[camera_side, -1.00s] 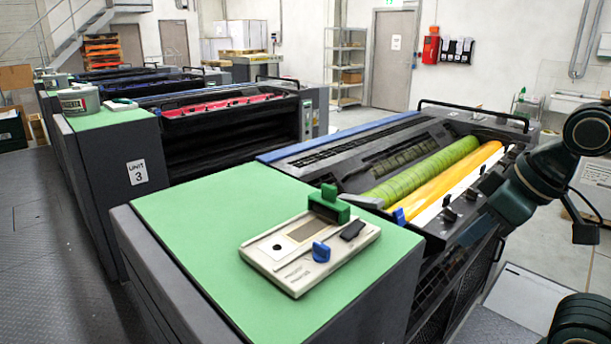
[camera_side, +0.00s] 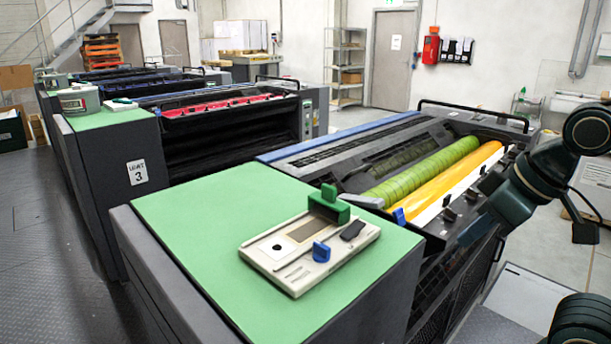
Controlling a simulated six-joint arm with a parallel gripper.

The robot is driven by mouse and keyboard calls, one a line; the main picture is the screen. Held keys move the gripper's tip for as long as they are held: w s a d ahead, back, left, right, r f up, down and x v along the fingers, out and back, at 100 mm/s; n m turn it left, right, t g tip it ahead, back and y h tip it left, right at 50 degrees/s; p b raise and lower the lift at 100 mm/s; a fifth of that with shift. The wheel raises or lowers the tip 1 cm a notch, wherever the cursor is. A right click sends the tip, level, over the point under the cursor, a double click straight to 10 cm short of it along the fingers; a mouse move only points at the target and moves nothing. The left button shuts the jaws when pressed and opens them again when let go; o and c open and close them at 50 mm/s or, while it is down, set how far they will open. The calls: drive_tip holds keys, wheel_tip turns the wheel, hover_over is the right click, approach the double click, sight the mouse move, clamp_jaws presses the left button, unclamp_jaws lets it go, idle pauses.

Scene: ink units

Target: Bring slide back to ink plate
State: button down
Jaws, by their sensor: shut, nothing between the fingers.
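A cream instrument plate (camera_side: 275,270) lies flat on the green top. It carries a dark green upright block (camera_side: 328,206), a blue knob (camera_side: 321,252), a black pad (camera_side: 353,230) and a grey-brown rectangle (camera_side: 301,231). I cannot tell for certain which of these parts is the slide. A small blue piece (camera_side: 399,216) sits at the near end of the yellow roller, off the instrument. My gripper (camera_side: 468,237) is shut and empty, to the right of the instrument and apart from it, beside the machine's front edge. Its fingertips are dark and small in this view.
The green top (camera_side: 190,220) is bare around the instrument. The ink unit behind has a green roller (camera_side: 425,172), a yellow roller (camera_side: 450,185) and several black levers along a white strip. Another unit (camera_side: 225,115) with a red interior stands further left.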

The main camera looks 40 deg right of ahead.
drive_tip(key=c, duration=1.7)
unclamp_jaws()
drive_tip(key=shift+o, duration=1.2)
drive_tip(key=shift+w+r, duration=0.2)
drive_tip(key=shift+r, duration=0.05)
wheel_tip(320, 180, up, 9)
drive_tip(key=g, duration=0.6)
hover_over(329, 186)
drive_tip(key=shift+r, duration=0.2)
drive_tip(key=shift+f, duration=0.15)
drive_tip(key=shift+f, duration=6.75)
